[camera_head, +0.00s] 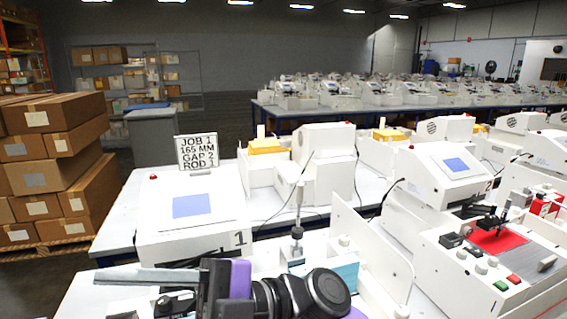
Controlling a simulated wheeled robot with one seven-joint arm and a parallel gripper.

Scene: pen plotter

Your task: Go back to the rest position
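My gripper (150,277) is low in the picture, in front of the white machine marked 1 (155,222). One long grey finger points left; the black and purple wrist (240,282) is at its right. The other finger does not show clearly, so I cannot tell whether the gripper is open or shut, or whether it holds anything. My arm hides the lower front of machine 1. A vertical rod on a dark fitting (297,232) stands just behind my wrist.
A job sign (197,152) stands behind machine 1. Right of my arm is an upright white panel (372,245), then machine 2 (447,172) and a unit with a red sheet (497,238). Stacked cartons (60,150) stand at left. Open floor lies between cartons and table.

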